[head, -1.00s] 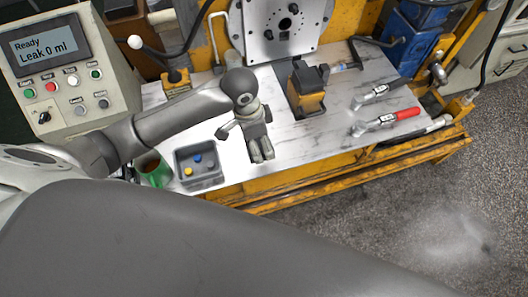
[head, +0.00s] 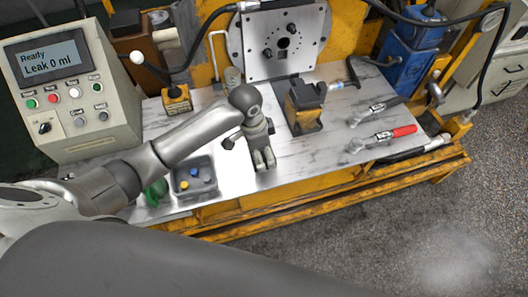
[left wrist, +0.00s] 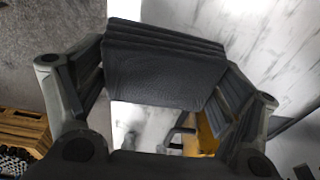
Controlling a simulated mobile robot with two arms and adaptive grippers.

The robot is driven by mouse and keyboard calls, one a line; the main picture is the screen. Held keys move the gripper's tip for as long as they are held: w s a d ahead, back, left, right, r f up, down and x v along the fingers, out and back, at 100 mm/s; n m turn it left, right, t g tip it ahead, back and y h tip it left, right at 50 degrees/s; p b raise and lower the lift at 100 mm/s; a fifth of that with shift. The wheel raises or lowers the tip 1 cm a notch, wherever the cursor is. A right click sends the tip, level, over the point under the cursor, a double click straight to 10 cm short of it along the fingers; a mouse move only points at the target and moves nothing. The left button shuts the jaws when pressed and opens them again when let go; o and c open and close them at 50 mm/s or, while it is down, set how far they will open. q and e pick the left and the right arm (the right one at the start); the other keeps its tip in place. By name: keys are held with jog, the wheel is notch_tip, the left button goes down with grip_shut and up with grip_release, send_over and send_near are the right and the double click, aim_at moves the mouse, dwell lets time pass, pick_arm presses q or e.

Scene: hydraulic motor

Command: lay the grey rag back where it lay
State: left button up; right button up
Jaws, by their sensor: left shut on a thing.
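My left gripper (head: 264,160) is over the pale bench top, between the small grey tray and the yellow-black block. In the left wrist view its fingers (left wrist: 160,105) are closed on a dark grey folded piece with several layers, which looks like the grey rag (left wrist: 155,75). The rag lies across the space between the two fingers. In the head view I cannot make the rag out, as the gripper hides it. I cannot tell whether it touches the bench (head: 290,170). My right gripper is not in view.
A grey tray (head: 181,189) with small coloured caps and a green container (head: 156,192) stand left of the gripper, partly behind my arm. The yellow-black block (head: 304,105) stands to the right. Two wrenches, one red-handled (head: 400,132), lie farther right. Bench space in front of the block is clear.

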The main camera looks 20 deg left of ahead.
pick_arm(q)
jog(key=w+f, duration=0.1)
jog(key=f, duration=0.1)
jog(key=w+f, duration=0.2)
jog(key=shift+w+a+f, duration=0.15)
jog(key=shift+w, duration=0.15)
jog(key=shift+f, duration=1.5)
jog(key=shift+f, duration=0.1)
jog(key=o, duration=0.7)
jog(key=shift+r, duration=0.25)
jog(key=r, duration=0.3)
jog(key=a+r, duration=0.1)
jog(key=r, duration=0.6)
jog(key=shift+s+a+r, duration=0.1)
jog(key=shift+s+a, duration=0.05)
jog(key=shift+s, duration=0.25)
jog(key=shift+s+a+r, duration=0.1)
jog(key=shift+s+r, duration=0.05)
jog(key=shift+r, duration=0.6)
